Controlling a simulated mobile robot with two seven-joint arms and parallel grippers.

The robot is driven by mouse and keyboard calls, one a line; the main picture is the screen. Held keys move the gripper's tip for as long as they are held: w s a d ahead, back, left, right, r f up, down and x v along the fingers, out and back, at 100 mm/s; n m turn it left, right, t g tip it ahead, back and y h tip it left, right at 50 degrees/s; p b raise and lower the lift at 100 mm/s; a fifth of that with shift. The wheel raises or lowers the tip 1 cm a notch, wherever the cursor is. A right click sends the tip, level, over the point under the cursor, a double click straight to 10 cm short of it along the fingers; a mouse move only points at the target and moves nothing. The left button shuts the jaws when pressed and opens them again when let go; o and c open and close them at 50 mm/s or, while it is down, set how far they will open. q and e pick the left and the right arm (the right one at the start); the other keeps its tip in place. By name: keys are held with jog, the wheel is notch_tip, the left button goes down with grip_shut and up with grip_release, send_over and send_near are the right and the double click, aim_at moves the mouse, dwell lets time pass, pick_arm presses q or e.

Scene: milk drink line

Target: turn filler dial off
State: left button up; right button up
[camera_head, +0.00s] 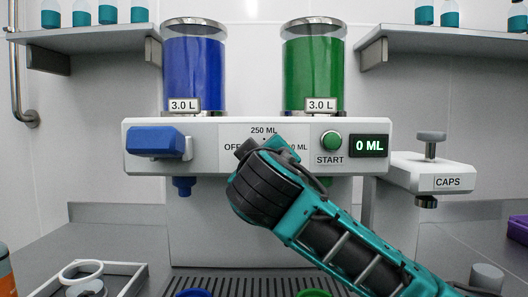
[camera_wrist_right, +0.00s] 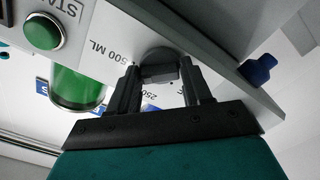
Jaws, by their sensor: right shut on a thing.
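The filler (camera_head: 210,160) is a white panel with OFF, 250 ML and a partly covered ML label around its dial. In the head view my right gripper and wrist hide the dial. In the right wrist view the dark grey round dial (camera_wrist_right: 162,57) sits between the two fingers of my right gripper (camera_wrist_right: 160,78), which is shut on it. The 500 ML and part of a 250 label show beside it. Which mark the dial points to cannot be told. The display (camera_head: 369,146) reads 0 ML. My left gripper is not in view.
A green START button (camera_head: 332,141) is right of the dial, and a blue block (camera_head: 157,142) is at the panel's left. Blue (camera_head: 194,75) and green (camera_head: 313,76) tanks stand above. A CAPS unit (camera_head: 432,172) is at the right.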

jog(key=shift+r+n+p, duration=0.2)
jog(key=shift+n+p, duration=0.15)
jog(key=shift+n, duration=0.15)
jog(key=n+p, duration=0.2)
jog(key=shift+r+n, duration=0.1)
jog(key=shift+n, duration=0.3)
pick_arm(q)
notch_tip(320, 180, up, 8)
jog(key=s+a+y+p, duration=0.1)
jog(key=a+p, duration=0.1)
jog(key=p, duration=0.7)
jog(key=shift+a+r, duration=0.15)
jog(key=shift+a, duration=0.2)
pick_arm(e)
jog(key=shift+d+n, duration=0.1)
jog(key=shift+n, duration=8.6)
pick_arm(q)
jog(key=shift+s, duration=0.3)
